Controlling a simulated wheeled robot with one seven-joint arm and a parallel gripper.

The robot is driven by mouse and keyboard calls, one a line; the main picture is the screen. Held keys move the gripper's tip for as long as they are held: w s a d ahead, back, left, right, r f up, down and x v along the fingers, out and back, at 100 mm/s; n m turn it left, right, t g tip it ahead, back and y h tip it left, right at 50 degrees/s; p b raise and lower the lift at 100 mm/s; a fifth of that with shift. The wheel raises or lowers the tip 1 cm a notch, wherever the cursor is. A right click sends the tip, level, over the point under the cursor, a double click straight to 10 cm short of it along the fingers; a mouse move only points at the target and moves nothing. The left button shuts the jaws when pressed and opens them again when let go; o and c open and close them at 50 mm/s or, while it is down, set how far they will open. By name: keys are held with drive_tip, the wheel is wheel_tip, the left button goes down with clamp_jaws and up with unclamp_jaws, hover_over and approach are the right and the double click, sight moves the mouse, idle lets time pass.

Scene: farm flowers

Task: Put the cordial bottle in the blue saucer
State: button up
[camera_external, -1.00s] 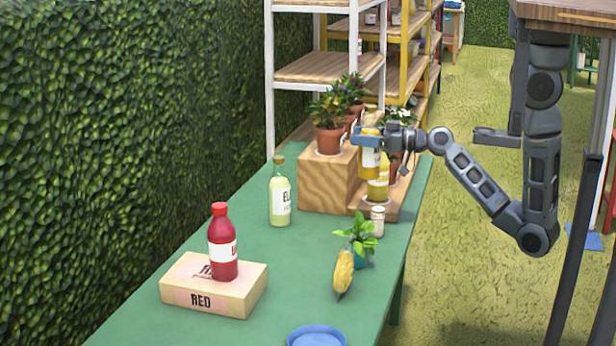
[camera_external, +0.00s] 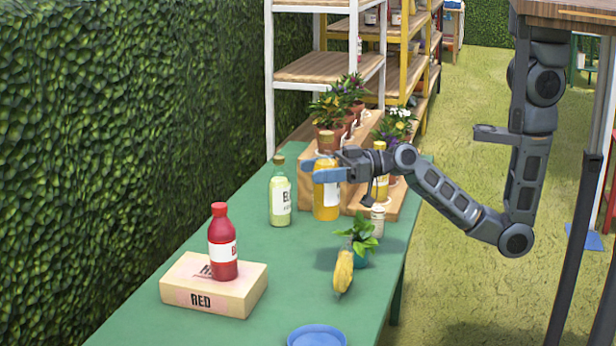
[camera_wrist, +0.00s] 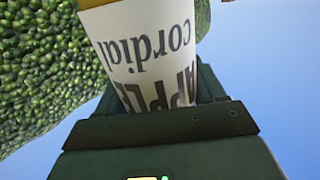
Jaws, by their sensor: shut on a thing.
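The cordial bottle (camera_external: 326,200) is amber with a white label and stands upright in my grip. In the wrist view its label (camera_wrist: 140,52) reads "APPLE cordial", upside down. My gripper (camera_external: 326,172) is shut on it around its upper part. The bottle is beside the pale green bottle, in front of the wooden block; I cannot tell whether its base touches the table. The blue saucer (camera_external: 317,336) lies at the near edge of the picture, partly cut off, and looks empty.
A pale green bottle (camera_external: 280,198) stands close left. A red bottle (camera_external: 222,250) stands on a box (camera_external: 214,284) marked RED. Another yellow bottle (camera_external: 381,185) stands behind.

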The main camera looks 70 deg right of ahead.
drive_tip(key=s+a+n+g+y, duration=0.2)
drive_tip(key=s+a, duration=0.1)
drive_tip(key=a, duration=0.5)
drive_tip(key=s+a+n+g+y, duration=0.2)
drive_tip(key=s+a, duration=0.1)
drive_tip(key=a, duration=0.5)
drive_tip(key=a+f, duration=1.1)
drive_tip(key=f, duration=0.4)
drive_tip(key=shift+a+f+p, duration=0.2)
drive_tip(key=shift+a+p, duration=0.1)
drive_tip(key=shift+p, duration=0.05)
drive_tip(key=shift+s+f, duration=0.1)
drive_tip(key=shift+f, duration=0.1)
drive_tip(key=o, duration=1.6)
